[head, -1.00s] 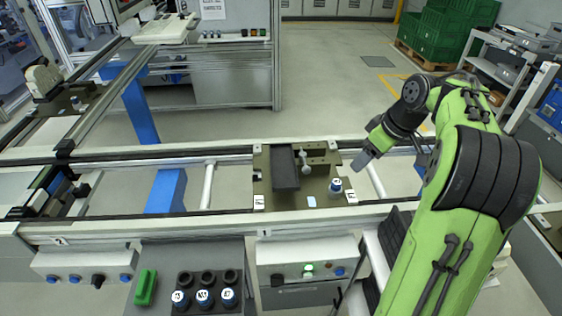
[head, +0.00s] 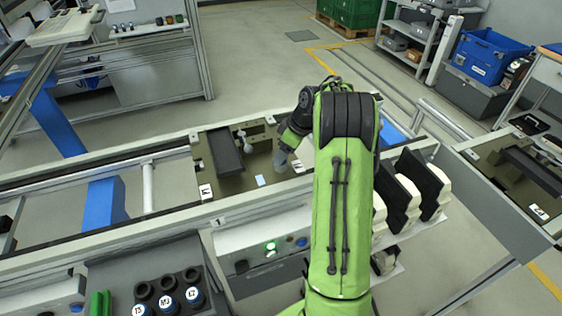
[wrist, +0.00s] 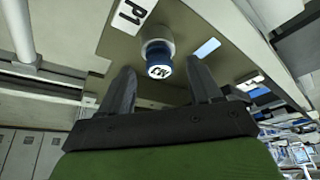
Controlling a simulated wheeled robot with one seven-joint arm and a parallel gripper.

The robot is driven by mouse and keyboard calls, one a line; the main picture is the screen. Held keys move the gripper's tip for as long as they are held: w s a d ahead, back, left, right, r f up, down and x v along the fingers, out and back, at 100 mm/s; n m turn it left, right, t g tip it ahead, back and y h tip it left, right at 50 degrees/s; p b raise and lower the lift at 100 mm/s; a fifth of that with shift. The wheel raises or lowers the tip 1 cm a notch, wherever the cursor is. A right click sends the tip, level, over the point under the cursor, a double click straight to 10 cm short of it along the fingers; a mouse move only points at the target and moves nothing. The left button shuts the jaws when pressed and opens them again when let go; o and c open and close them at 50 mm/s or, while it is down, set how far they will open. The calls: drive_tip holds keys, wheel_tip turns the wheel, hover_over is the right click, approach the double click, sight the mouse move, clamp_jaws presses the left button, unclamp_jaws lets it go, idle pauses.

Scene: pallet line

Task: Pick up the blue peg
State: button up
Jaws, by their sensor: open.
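In the wrist view a blue peg (wrist: 158,52) with a white-lettered round end and a pale collar stands on the olive pallet plate (wrist: 95,48). It appears just beyond and between the fingertips of my gripper (wrist: 159,78), which is open and empty. In the head view my gripper (head: 282,160) is low over the right part of the pallet (head: 262,160). The peg on the pallet is hidden there behind my gripper and arm.
A dark block (head: 225,152) and a grey knobbed part (head: 242,142) stand on the pallet, left of my gripper. A light blue card (head: 261,180) lies at its front. Conveyor rails (head: 150,190) run left. Black and white parts (head: 410,190) stand right of my arm.

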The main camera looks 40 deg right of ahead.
drive_tip(key=shift+w+a+f, duration=0.1)
drive_tip(key=shift+w+f, duration=0.2)
drive_tip(key=shift+f, duration=0.3)
drive_tip(key=shift+s+r, duration=0.1)
drive_tip(key=shift+s, duration=0.05)
drive_tip(key=shift+c, duration=0.6)
drive_tip(key=c, duration=0.9)
drive_tip(key=shift+c, duration=0.7)
drive_tip(key=shift+r, duration=0.1)
